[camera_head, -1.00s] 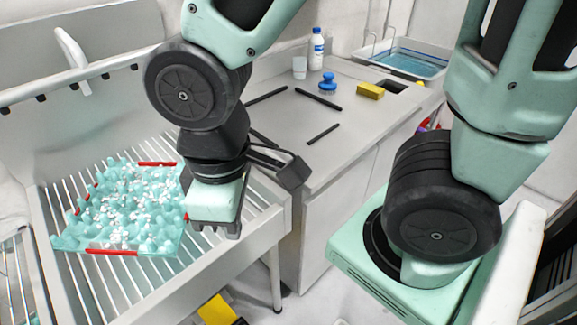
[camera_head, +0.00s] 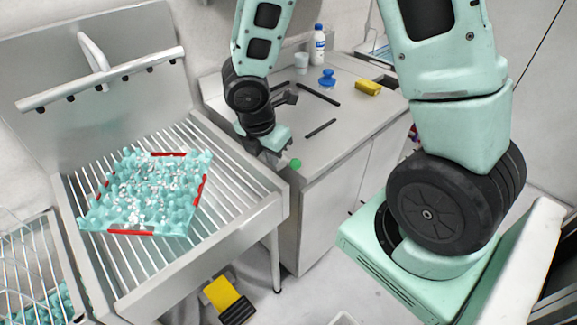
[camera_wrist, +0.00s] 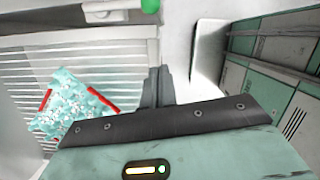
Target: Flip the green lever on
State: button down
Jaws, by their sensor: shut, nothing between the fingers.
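In the wrist view my gripper's fingers (camera_wrist: 158,86) are together and empty, below the knob.
On the counter stand a white bottle (camera_head: 318,45), a blue-topped item (camera_head: 327,80) and a yellow sponge (camera_head: 368,88). A yellow and black pedal (camera_head: 222,294) is on the floor.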

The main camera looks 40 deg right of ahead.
jog(key=w+d+f+b, duration=0.1)
jog(key=d+f, duration=0.5)
jog(key=f, duration=0.3)
jog(key=shift+w+d, duration=0.15)
jog(key=shift+w, duration=0.1)
jog(key=shift+d+r, duration=0.1)
dwell(0.4)
